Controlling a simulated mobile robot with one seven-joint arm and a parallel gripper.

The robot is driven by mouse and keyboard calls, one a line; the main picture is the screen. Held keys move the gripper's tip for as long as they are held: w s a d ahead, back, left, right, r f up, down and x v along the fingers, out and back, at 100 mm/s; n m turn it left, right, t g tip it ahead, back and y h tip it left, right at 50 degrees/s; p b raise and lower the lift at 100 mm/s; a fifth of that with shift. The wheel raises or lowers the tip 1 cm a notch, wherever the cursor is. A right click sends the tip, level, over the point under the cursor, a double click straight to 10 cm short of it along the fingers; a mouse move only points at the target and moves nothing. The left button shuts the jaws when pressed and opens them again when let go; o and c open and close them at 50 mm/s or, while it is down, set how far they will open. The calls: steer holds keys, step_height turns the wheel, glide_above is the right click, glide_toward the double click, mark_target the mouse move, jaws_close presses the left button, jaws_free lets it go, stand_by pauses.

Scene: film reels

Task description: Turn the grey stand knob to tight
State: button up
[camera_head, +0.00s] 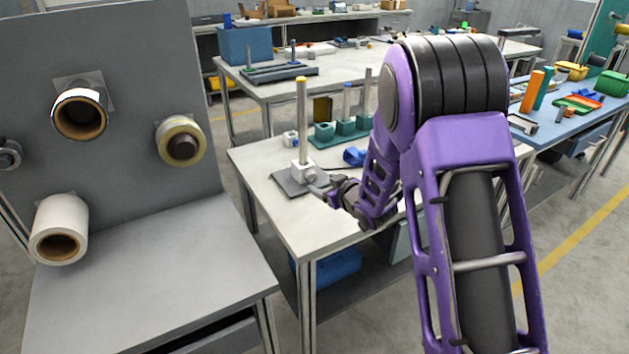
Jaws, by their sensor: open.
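A stand with a dark grey base plate (290,187), a pale block (302,168) and an upright pole (302,118) with a yellow top is on the near white table. A small light grey part, which looks like the knob (311,176), shows at the block's lower right side. My gripper (322,187) is open at the end of my purple arm, right beside this part on its right. The view is too small to tell whether the fingers are around the knob or touch it. No marking for tight can be made out.
A grey panel with rolls (130,120) stands at left. Free tabletop lies in front of the stand.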

mark_target(312, 178)
steer(key=x, duration=0.7)
jaws_close()
